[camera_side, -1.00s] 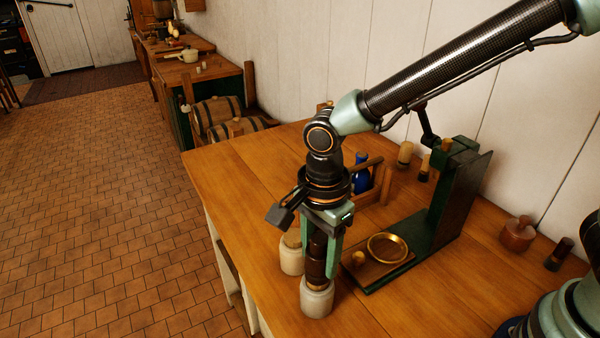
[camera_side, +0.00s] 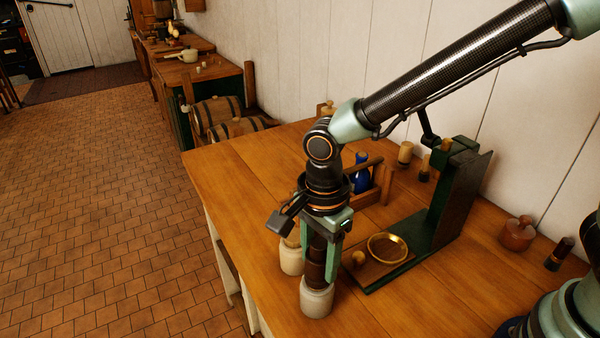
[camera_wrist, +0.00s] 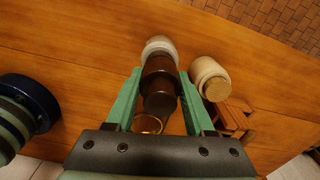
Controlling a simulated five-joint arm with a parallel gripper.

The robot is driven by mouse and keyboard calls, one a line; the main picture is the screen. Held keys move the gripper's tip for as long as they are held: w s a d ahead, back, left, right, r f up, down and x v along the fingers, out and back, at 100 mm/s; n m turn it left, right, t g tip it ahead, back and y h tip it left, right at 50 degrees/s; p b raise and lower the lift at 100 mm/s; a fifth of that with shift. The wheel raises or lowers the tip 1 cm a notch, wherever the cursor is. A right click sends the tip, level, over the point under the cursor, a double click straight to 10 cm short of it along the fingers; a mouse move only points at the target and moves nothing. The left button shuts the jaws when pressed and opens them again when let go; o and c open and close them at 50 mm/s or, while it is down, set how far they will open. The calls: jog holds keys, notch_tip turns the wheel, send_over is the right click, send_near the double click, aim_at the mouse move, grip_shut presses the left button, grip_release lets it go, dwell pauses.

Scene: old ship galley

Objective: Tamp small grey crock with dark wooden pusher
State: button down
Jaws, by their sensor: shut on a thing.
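My gripper (camera_side: 322,240) is shut on the dark wooden pusher (camera_side: 317,270), held upright near the front left of the table. The pusher's lower end is inside the mouth of a small pale grey crock (camera_side: 317,302); how deep it goes is hidden. In the wrist view the pusher (camera_wrist: 160,85) runs between my green fingers (camera_wrist: 159,78), with the grey crock (camera_wrist: 160,43) showing around its far end.
A second pale crock (camera_side: 291,262) with a wooden stopper stands close beside, partly behind my gripper. A green stand (camera_side: 440,215) with a brass ring (camera_side: 388,235) is to the right. A wooden caddy (camera_side: 378,190) holds a blue bottle (camera_side: 361,172).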

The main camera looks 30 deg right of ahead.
aim_at(320, 242)
dwell(0.3)
jog(key=shift+r, duration=3.5)
